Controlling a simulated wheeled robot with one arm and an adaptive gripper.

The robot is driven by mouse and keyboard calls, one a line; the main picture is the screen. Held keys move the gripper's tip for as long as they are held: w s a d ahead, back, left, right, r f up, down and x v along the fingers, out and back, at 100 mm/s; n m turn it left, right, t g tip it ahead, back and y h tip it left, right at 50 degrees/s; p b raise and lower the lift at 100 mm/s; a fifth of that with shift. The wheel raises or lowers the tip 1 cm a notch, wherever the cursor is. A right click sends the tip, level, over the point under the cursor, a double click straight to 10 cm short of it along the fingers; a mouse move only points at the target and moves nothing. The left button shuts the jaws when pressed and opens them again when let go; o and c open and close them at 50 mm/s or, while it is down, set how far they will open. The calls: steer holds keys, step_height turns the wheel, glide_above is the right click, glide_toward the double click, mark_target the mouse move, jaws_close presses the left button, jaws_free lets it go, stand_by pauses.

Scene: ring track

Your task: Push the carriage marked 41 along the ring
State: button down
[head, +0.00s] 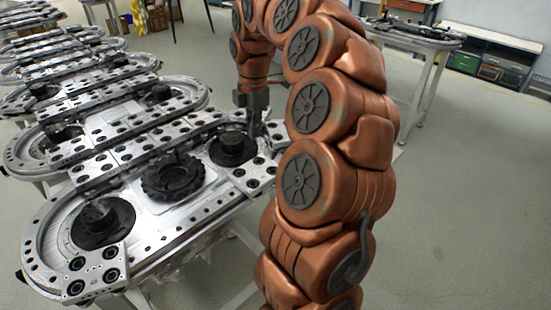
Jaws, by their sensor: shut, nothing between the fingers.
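The nearest ring track (35,235) is a long silver oval on a stand. Flat metal carriages with black round inserts sit along it. One carriage (97,272) is at the near left end, and its small mark is too small to read surely. Others line the far straight, and another carriage (262,170) lies at the right end, below my gripper. I cannot tell which carriage is marked 41. My gripper (255,134) is shut and empty, pointing down at the ring's right end beside a black hub (232,147). Whether its fingertips touch a carriage is unclear.
Inside the nearest ring are a black toothed wheel (172,177) and another black hub (103,222). More ring tracks (60,100) stand close behind. A table (415,38) and a shelf with bins (490,65) are at the back right. The floor at right is clear.

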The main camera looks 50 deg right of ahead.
steer(key=s+d+f+n, duration=0.1)
steer(key=d+f+n, duration=0.15)
steer(key=d, duration=0.85)
steer(key=shift+m, duration=0.25)
steer(key=f+p, duration=0.1)
steer(key=f, duration=0.4)
steer(key=f+p, duration=0.1)
steer(key=f, duration=0.4)
steer(key=shift+s+a, duration=0.15)
steer(key=shift+s, duration=0.05)
steer(key=shift+w+a+f, duration=0.1)
steer(key=shift+a, duration=0.25)
steer(key=shift+a+p, duration=0.55)
steer(key=shift+a, duration=1.1)
